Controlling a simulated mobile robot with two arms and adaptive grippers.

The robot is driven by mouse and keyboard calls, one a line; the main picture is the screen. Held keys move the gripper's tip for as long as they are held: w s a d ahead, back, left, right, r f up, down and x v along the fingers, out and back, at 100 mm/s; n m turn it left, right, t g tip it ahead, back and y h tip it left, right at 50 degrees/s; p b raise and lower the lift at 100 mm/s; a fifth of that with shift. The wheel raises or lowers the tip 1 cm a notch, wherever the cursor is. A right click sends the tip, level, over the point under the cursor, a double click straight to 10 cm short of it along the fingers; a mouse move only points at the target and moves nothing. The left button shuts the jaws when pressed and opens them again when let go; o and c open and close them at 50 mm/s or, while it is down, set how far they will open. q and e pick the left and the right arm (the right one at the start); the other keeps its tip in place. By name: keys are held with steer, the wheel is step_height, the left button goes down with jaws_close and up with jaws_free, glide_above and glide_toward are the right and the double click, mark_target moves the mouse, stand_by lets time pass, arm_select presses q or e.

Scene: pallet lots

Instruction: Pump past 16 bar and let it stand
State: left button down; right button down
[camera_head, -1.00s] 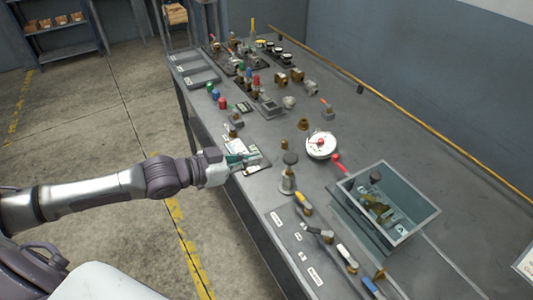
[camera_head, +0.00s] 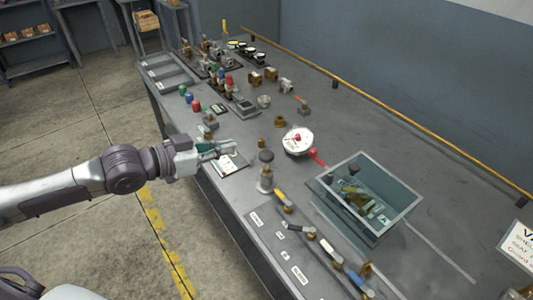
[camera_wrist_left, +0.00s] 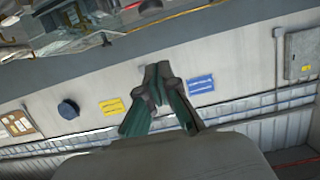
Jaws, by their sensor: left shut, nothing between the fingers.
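My left gripper (camera_head: 216,148) is shut and empty, above the table's near edge beside a white card (camera_head: 231,162). Its green fingers (camera_wrist_left: 160,98) meet at the tips in the left wrist view. A round white gauge (camera_head: 298,142) with a red centre lies to its right; its reading is too small to tell. A red-ended handle (camera_head: 318,158) is between the gauge and an open grey tank (camera_head: 402,217). I cannot tell for sure which part is the pump. My right gripper is out of view.
Valves with coloured levers (camera_head: 330,250) line the near edge of the table (camera_head: 425,225). Several fittings and coloured caps (camera_head: 195,105) crowd the far left. A yellow rail (camera_head: 400,122) runs along the back. A sign (camera_head: 519,248) stands at the right.

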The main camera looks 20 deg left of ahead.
arm_select(q)
steer(key=shift+s+a+r, duration=0.1)
steer(key=shift+a, duration=0.05)
steer(key=p, duration=0.3)
glide_above(260, 159)
steer(key=shift+d+f, duration=0.25)
steer(key=shift+f, duration=0.9)
step_height(260, 159, down, 3)
steer(key=shift+a+f, duration=0.1)
steer(key=shift+a, duration=0.05)
steer(key=shift+a+f, duration=0.1)
steer(key=shift+f, duration=0.5)
